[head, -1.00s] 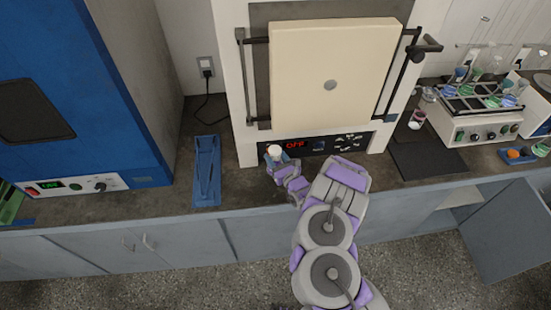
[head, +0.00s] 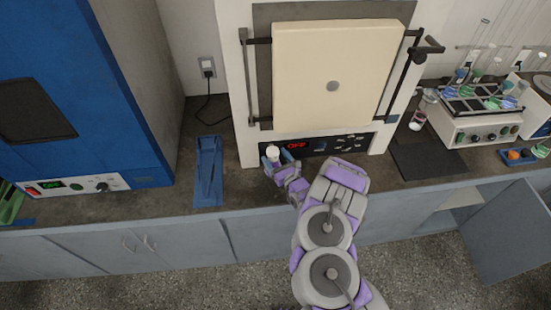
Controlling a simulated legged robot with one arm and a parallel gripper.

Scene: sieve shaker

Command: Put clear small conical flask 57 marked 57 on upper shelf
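My gripper (head: 274,157) is in the middle of the head view, in front of the control panel of the furnace, over the counter. A small white-topped object (head: 272,151) shows between its fingers; its body is mostly hidden by the gripper. I cannot read a mark on it or tell if it is flask 57. I cannot tell whether the fingers press on it. No upper shelf can be made out in this view.
A cream-doored furnace (head: 345,60) stands behind my gripper. A blue oven (head: 85,90) is at left, with a blue tray-like stand (head: 208,170) beside it. A shaker with flasks (head: 475,125) is at right. A cabinet door (head: 515,230) hangs open at lower right.

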